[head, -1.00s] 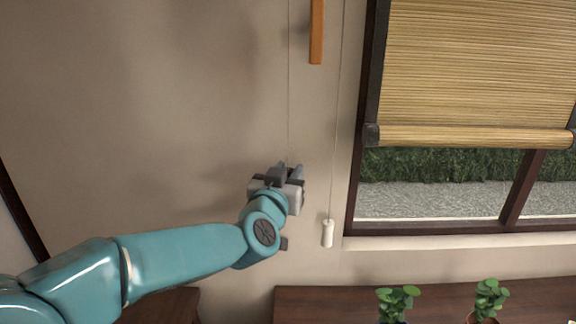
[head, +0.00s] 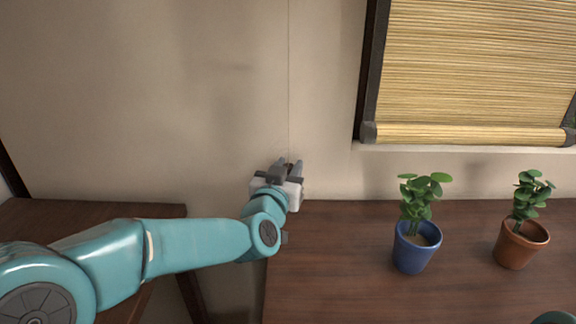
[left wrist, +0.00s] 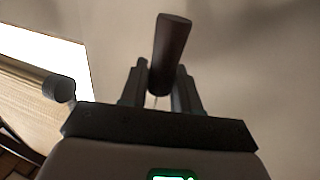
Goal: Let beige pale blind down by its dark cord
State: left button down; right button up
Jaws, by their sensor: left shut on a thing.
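The beige pale blind (head: 470,75) hangs at the upper right of the head view. Its bottom bar (head: 470,135) is level with the window sill, and no window glass shows beneath it. My left gripper (head: 289,166) is in front of the wall, left of the window and just above table height. It is shut on the dark pull of the cord, a dark brown cylinder (left wrist: 170,50) between the fingers in the left wrist view. The thin cord (head: 289,80) runs straight up from the gripper out of the picture. My right gripper is not in view.
A dark wooden table (head: 340,250) stands below the window. On it are a blue pot (head: 411,254) and a terracotta pot (head: 520,245), each with a green plant. Another dark wooden surface (head: 95,218) is at the left. The wall around the gripper is bare.

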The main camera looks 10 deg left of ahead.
pick_arm(q)
jog(key=shift+f, duration=0.7)
jog(key=c, duration=1.1)
grip_release()
jog(key=shift+o, duration=0.9)
jog(key=shift+w+f, duration=0.15)
jog(key=shift+w, duration=0.05)
jog(key=shift+s+r, duration=0.2)
jog(key=shift+r, duration=0.05)
jog(key=s+a, duration=0.1)
jog(key=s, duration=1.5)
jog(key=shift+p, duration=0.4)
jog(key=shift+s+f, duration=0.1)
